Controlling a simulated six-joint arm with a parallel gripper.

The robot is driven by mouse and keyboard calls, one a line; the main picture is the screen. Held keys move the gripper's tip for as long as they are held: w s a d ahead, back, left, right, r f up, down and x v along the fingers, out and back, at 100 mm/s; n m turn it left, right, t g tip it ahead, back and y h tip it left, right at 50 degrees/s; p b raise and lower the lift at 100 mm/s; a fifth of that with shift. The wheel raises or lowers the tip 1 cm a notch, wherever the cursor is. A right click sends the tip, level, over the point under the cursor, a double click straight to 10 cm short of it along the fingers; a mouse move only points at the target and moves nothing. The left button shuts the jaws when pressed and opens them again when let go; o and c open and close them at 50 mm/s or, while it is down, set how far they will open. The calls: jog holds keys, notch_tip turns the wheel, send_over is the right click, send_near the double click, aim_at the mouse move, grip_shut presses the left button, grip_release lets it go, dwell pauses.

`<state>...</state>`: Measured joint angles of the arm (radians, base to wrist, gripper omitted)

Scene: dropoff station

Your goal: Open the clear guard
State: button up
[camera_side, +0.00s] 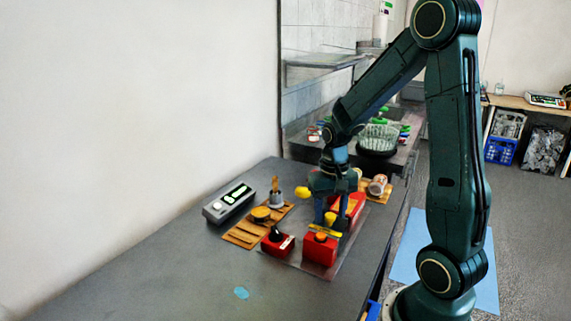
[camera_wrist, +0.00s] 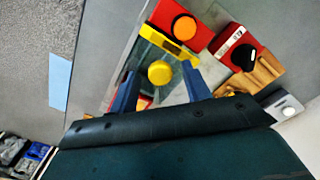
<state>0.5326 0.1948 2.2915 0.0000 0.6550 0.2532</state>
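My gripper (camera_wrist: 159,72) points down, with its two blue fingers apart. A round yellow knob (camera_wrist: 160,73) shows between them in the wrist view, with a gap on each side. A yellow bar (camera_wrist: 170,46) lies just beyond the fingertips, beside a red box with an orange button (camera_wrist: 184,27). A glassy, see-through area (camera_wrist: 148,56) next to the bar looks like the clear guard; its outline is hard to make out. In the side view my gripper (camera_side: 332,213) is low behind the red box (camera_side: 320,251) and yellow bar (camera_side: 325,233). I cannot tell whether it touches anything.
A red box with a black knob (camera_side: 278,241) stands to the left. A can (camera_side: 378,185) lies behind. The table's front left is mostly clear, with a blue patch (camera_side: 241,293).

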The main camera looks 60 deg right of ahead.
grip_shut()
jog(key=d, duration=1.1)
jog(key=shift+o, duration=0.4)
grip_release()
jog(key=shift+r, duration=0.2)
notch_tip(320, 180, up, 14)
jog(key=shift+f, duration=0.2)
